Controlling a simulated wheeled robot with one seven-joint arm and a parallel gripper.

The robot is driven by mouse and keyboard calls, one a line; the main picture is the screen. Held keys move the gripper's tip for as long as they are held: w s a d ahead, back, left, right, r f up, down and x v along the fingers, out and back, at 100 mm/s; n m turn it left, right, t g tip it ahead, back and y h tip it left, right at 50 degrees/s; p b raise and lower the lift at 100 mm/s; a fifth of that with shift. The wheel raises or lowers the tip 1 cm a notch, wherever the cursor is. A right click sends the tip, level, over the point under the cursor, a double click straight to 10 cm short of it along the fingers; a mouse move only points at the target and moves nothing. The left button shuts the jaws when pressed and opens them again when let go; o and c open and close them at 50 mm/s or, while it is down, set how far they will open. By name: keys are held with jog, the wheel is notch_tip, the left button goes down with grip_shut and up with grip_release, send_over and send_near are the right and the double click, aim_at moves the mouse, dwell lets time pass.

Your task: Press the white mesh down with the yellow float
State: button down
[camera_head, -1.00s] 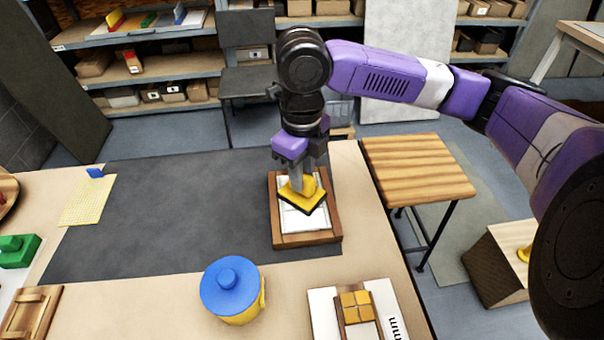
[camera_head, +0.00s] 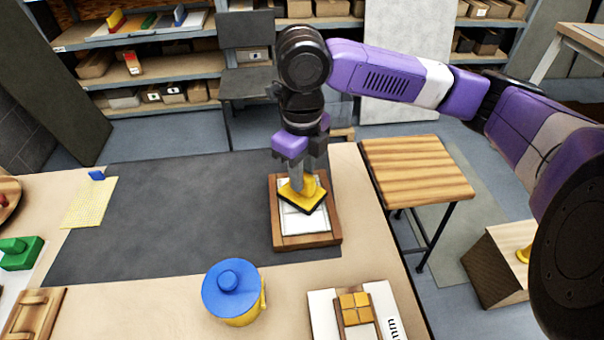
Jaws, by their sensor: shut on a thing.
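The yellow float (camera_head: 304,195) has a dark underside and sits under my gripper (camera_head: 302,176), turned cornerwise to the frame. My gripper points down and is shut on the float's upper part; the fingertips are partly hidden. The float is over the white mesh (camera_head: 302,224), which lies inside a brown wooden frame (camera_head: 308,242). White mesh shows on the near side and around the float. I cannot tell whether the float touches the mesh.
The frame stands on a dark mat (camera_head: 160,215) near the table's right edge. A blue-lidded yellow pot (camera_head: 233,292) and a white board with yellow tiles (camera_head: 355,308) stand nearer. A yellow mesh sheet (camera_head: 89,202) and a green block (camera_head: 20,253) are at left. A slatted stool (camera_head: 416,166) stands right.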

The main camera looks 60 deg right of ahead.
jog(key=shift+r+p, duration=1.85)
jog(key=shift+r, duration=1.05)
jog(key=shift+f, duration=0.1)
